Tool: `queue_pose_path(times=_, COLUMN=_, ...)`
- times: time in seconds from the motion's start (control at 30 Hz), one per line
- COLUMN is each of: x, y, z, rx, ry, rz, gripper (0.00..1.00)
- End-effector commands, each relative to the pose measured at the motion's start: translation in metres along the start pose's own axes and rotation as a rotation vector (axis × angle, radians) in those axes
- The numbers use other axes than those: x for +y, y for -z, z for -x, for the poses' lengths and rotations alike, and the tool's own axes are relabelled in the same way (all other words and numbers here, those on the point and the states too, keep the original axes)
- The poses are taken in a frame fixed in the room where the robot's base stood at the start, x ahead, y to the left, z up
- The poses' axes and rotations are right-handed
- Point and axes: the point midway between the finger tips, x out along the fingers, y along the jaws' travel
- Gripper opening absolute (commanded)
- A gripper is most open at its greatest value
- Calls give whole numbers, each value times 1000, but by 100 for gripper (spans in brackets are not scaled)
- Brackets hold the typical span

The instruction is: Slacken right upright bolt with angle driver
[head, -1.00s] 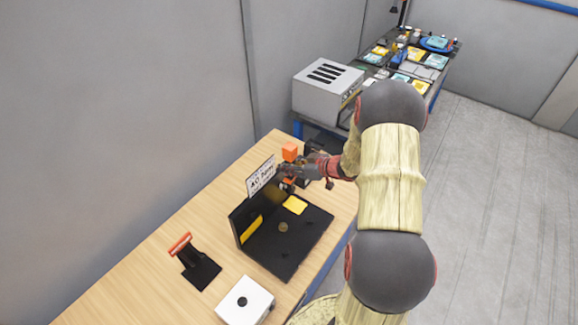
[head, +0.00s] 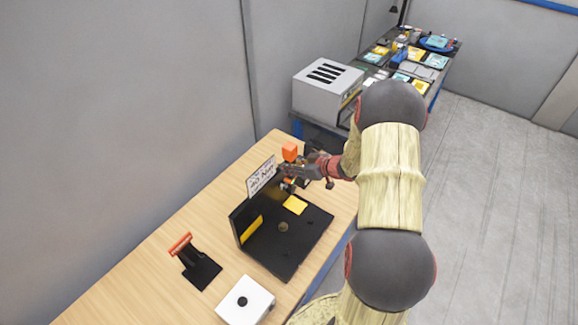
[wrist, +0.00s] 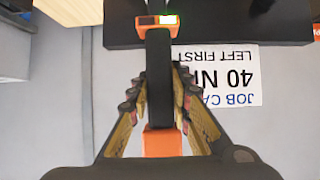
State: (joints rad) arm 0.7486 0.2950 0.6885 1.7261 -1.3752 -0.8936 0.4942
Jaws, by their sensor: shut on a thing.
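My gripper (head: 292,171) is at the far end of the black fixture, beside its upright plate (head: 243,213). In the wrist view its fingers (wrist: 160,122) are shut on the angle driver (wrist: 159,80), a black bar with orange ends. A small lit display with green shows on the driver's far end. An orange block (head: 290,151) stands up just beyond the gripper in the head view, apparently the driver's end. The right upright bolt cannot be made out in either view, nor whether the driver's head touches it.
A white job card (head: 261,177) is at the upright; its print reads upside down in the wrist view (wrist: 225,75). A grey machine (head: 325,90) stands behind.

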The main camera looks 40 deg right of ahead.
Motion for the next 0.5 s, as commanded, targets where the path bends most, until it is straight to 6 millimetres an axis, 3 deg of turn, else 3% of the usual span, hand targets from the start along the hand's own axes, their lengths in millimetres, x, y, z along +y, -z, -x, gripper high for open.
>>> queue_pose_path(times=0.03, x=3, y=6, z=2, rx=9, ry=-4, rz=6, gripper=0)
queue_pose_path(times=0.5, x=2, y=-6, z=17, rx=4, ry=-2, rz=2, gripper=0)
